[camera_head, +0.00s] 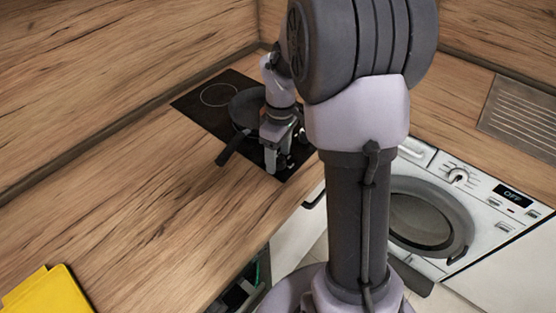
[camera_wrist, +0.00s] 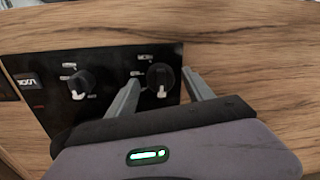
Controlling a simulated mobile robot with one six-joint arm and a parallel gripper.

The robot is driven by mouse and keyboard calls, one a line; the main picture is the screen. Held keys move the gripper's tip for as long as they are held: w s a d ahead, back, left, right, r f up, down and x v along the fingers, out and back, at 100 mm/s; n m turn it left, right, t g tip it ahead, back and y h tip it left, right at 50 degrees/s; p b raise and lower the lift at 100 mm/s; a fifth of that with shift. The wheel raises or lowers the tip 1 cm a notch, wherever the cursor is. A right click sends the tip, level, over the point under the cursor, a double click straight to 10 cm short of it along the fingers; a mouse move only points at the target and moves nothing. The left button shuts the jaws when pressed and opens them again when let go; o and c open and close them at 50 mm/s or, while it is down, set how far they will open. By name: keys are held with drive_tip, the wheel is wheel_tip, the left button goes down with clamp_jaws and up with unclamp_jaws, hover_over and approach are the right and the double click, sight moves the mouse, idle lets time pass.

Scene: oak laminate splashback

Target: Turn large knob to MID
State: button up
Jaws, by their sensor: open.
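In the wrist view a black panel (camera_wrist: 112,58) carries two dark round knobs, each with a white pointer toward the bottom of the picture. The right knob (camera_wrist: 160,76) looks about as big as the left knob (camera_wrist: 81,81) or slightly bigger. Small white labels surround both, too small to read. My gripper (camera_wrist: 159,82) is open, with one finger to each side of the right knob; I cannot tell whether they touch it. In the head view my gripper (camera_head: 277,167) is at the cooktop's front right edge, where the knobs are hidden.
A dark pan (camera_head: 246,107) stands on the black cooktop (camera_head: 203,108) beside my arm. A washing machine (camera_head: 480,216) with a dial and an "OFF" display is at right. A yellow object (camera_head: 48,292) lies at the counter's lower left. The counter between is clear.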

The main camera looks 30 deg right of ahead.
drive_tip(key=shift+f, duration=0.1)
clamp_jaws()
drive_tip(key=shift+m, duration=0.3)
drive_tip(key=m+p, duration=0.1)
drive_tip(key=m, duration=0.2)
drive_tip(key=shift+m, duration=0.4)
drive_tip(key=m, duration=0.5)
drive_tip(key=shift+s+t, duration=0.1)
drive_tip(key=shift+t, duration=0.2)
drive_tip(key=m, duration=0.5)
drive_tip(key=shift+m, duration=0.4)
drive_tip(key=shift+a+m, duration=0.1)
drive_tip(key=shift+m, duration=2.1)
